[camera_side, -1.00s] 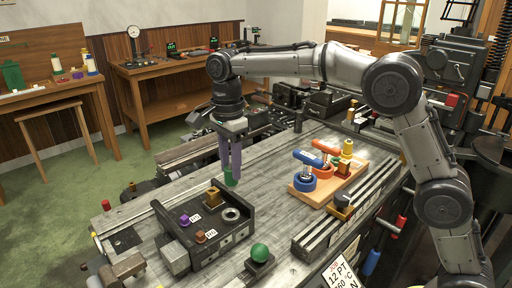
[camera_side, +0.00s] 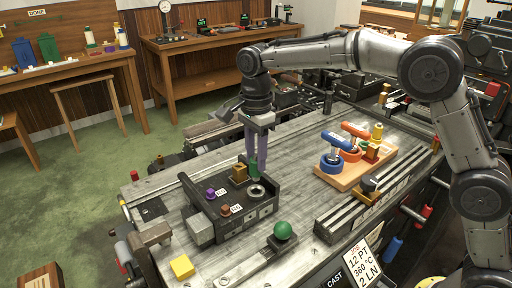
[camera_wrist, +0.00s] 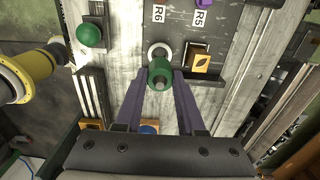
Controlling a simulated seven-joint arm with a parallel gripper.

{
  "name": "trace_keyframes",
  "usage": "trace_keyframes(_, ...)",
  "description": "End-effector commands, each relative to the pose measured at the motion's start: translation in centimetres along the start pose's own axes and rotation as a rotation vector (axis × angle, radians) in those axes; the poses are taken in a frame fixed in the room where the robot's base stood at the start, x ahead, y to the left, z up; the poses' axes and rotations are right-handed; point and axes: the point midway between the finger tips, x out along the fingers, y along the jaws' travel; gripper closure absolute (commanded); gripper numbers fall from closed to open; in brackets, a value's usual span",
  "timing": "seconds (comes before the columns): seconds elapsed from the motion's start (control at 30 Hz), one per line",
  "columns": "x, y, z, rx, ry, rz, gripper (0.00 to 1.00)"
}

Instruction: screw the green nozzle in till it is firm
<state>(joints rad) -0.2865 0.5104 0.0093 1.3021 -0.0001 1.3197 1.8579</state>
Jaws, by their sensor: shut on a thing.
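The green nozzle (camera_side: 254,169) is upright between the purple fingers of my gripper (camera_side: 255,158), which is shut on it. In the wrist view the nozzle (camera_wrist: 159,73) sits between the fingertips. A pale metal ring with a dark hole (camera_side: 257,191) lies on the dark block (camera_side: 204,204). The nozzle's lower end is just above and near the ring's far side; I cannot tell whether they touch. In the wrist view the ring (camera_wrist: 159,49) is partly hidden behind the nozzle.
A brass block (camera_side: 239,173) stands close beside the fingers. Purple (camera_side: 210,193) and brown (camera_side: 225,210) pegs stand on the dark block. A green ball (camera_side: 283,230) is in front. A wooden board (camera_side: 345,182) with blue and orange parts is to the right.

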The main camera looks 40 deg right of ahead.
Motion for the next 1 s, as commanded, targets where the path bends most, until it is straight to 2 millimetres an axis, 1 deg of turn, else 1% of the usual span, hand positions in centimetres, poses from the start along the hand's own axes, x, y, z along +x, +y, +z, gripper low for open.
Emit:
trace_keyframes(0.1,1.0,0.0,0.0,0.000,0.001,0.002,1.00)
trace_keyframes(0.2,1.6,0.0,0.0,0.000,0.000,0.000,1.00)
trace_keyframes(0.4,2.3,0.0,0.0,0.000,0.000,-0.001,1.00)
trace_keyframes(1.0,2.3,0.0,0.0,0.000,0.000,-0.001,1.00)
